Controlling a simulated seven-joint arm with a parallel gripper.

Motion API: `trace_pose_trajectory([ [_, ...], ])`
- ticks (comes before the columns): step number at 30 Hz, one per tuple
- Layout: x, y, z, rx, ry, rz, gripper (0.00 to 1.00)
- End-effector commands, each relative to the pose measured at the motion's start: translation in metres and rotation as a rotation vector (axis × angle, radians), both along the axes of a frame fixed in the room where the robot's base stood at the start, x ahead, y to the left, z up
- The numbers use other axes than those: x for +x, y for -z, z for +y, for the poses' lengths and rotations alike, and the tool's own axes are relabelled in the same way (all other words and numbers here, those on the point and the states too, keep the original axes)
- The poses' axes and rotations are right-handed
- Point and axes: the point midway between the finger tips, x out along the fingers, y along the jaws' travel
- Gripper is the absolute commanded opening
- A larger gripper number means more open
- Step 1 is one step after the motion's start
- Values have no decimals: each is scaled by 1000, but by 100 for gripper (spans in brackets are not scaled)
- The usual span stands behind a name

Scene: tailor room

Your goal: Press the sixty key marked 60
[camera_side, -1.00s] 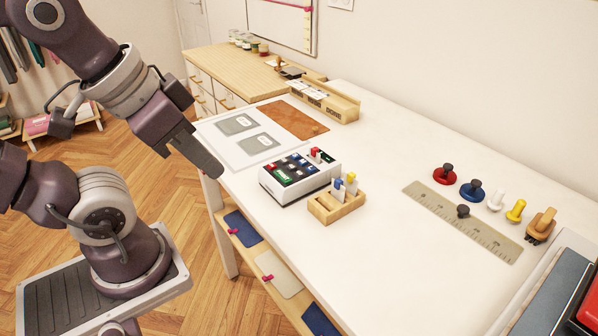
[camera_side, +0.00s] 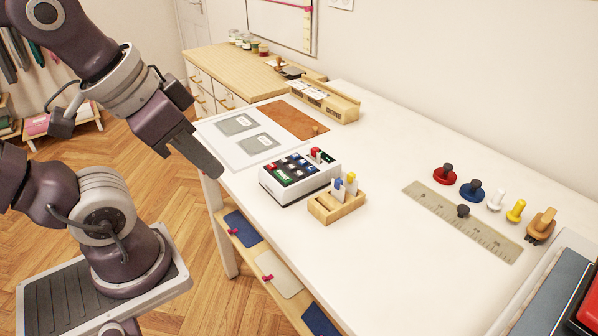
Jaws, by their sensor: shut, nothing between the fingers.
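A small white key device (camera_side: 285,194) with a dark top face sits on the white table. Its top carries several small keys (camera_side: 294,168) in dark, blue, red and green. The marks on the keys are too small to read, so I cannot tell which one is marked 60. My gripper (camera_side: 213,168) is shut and empty. It points down and to the right, above the table's left edge, to the left of the device and apart from it.
A wooden block with blue and yellow pegs (camera_side: 337,205) stands right of the device. A white mat with grey pads (camera_side: 205,127) and a brown sheet (camera_side: 292,119) lie behind it. A ruler (camera_side: 465,222) and several coloured knobs are at the right. The table's middle front is clear.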

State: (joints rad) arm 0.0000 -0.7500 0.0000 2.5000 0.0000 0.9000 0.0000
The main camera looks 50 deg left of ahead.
Motion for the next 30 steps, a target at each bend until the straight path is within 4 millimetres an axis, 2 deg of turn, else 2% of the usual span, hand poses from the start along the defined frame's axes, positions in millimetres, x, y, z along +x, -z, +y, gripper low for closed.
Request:
trace_pose_trajectory([
  [10, 1, 0, 1, 2, -5, -2, 0],
  [14, 20, -2, 19, 42, -85, -35, 0],
  [20, 90, -17, 81, 155, -311, -201, 0],
  [25, 162, -26, 125, 158, -401, -384, 0],
  [28, 208, -15, 140, 62, -389, -459, 0],
  [30, 233, 5, 142, -66, -362, -461, 0],
])
